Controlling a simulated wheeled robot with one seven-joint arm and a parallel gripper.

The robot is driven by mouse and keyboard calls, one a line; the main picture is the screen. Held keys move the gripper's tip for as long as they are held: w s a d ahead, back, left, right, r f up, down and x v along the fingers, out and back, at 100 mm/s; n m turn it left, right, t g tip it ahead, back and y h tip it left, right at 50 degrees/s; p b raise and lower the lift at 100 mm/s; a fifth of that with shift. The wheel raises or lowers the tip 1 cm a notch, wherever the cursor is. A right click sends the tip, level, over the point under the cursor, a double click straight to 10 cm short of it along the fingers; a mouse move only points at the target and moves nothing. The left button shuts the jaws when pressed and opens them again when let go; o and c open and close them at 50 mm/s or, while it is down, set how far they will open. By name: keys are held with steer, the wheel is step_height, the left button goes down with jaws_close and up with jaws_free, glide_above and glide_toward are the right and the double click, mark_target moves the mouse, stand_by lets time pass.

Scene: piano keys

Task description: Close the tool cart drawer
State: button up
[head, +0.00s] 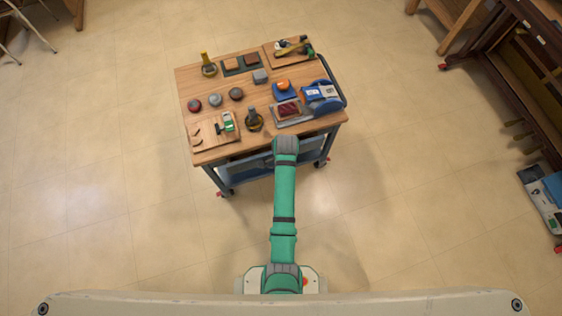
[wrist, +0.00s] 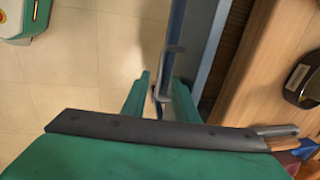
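The tool cart (head: 225,110) has a wooden top and a blue-grey metal frame. Its blue drawer (head: 243,171) shows under the near edge of the top, partly behind my arm. In the wrist view the drawer front (wrist: 204,50) stands out from the wooden top's edge, with a dark gap between them. A thin grey bar handle (wrist: 171,48) sticks out from the drawer front. My gripper (wrist: 161,82) has its two green fingers apart, with the handle reaching between them. Contact with the handle is unclear. In the head view my arm hides the gripper.
A dark round object (wrist: 302,82) sits near the top's edge in the wrist view. The floor in front of the cart is clear. A dark wooden piece (head: 530,60) stands at right.

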jaws_close()
stand_by(1.4)
